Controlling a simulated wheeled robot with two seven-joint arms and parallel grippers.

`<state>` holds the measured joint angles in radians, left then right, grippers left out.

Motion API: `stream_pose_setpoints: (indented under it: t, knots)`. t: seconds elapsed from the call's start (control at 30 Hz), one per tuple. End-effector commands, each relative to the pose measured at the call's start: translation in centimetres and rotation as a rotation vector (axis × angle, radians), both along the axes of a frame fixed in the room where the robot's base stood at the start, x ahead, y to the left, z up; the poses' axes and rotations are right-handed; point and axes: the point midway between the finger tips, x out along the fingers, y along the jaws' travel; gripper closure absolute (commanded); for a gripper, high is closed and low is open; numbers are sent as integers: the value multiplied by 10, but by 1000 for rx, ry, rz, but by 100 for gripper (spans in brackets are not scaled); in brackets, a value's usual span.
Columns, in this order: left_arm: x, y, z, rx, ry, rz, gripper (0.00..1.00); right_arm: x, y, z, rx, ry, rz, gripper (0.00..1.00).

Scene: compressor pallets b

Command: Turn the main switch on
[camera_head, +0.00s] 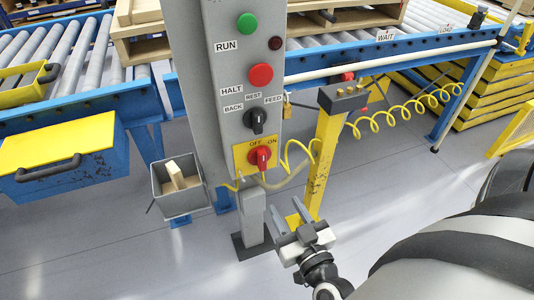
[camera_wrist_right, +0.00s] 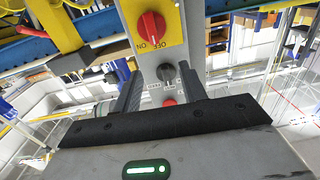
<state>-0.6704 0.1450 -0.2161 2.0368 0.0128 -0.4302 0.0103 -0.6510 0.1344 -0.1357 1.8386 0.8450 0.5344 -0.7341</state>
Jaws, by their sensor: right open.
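The main switch (camera_head: 261,157) is a red rotary knob on a yellow plate (camera_head: 241,158) marked OFF and ON, low on the grey control panel. In the right wrist view the red knob (camera_wrist_right: 151,26) and its yellow plate (camera_wrist_right: 178,38) appear upside down at the top. I cannot tell for sure which mark the knob points to. My right gripper (camera_head: 289,212) is open and empty, below and slightly right of the switch in the head view, apart from it. Its two fingers (camera_wrist_right: 160,92) stand apart in the wrist view. My left gripper is not in view.
Above the switch sit a black selector (camera_head: 255,121), a red HALT button (camera_head: 261,76) and a green RUN button (camera_head: 247,23). A grey bin (camera_head: 178,203) hangs left of the panel. A yellow post (camera_head: 326,150) with a coiled yellow hose (camera_head: 402,113) stands right. Roller conveyors lie behind.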

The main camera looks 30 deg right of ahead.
Motion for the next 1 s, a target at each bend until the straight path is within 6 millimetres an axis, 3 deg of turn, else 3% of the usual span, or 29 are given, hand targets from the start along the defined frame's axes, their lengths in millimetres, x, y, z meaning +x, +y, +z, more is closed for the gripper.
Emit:
stream_pose_setpoints:
  t: [0.17,0.7,1.0]
  knots:
    - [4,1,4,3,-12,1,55,13,-12,2,-10,-11,-39,58]
    - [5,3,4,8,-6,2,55,122,-37,2,-10,-11,-34,58]
    - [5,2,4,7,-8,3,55,151,-44,0,-9,-8,-34,58]
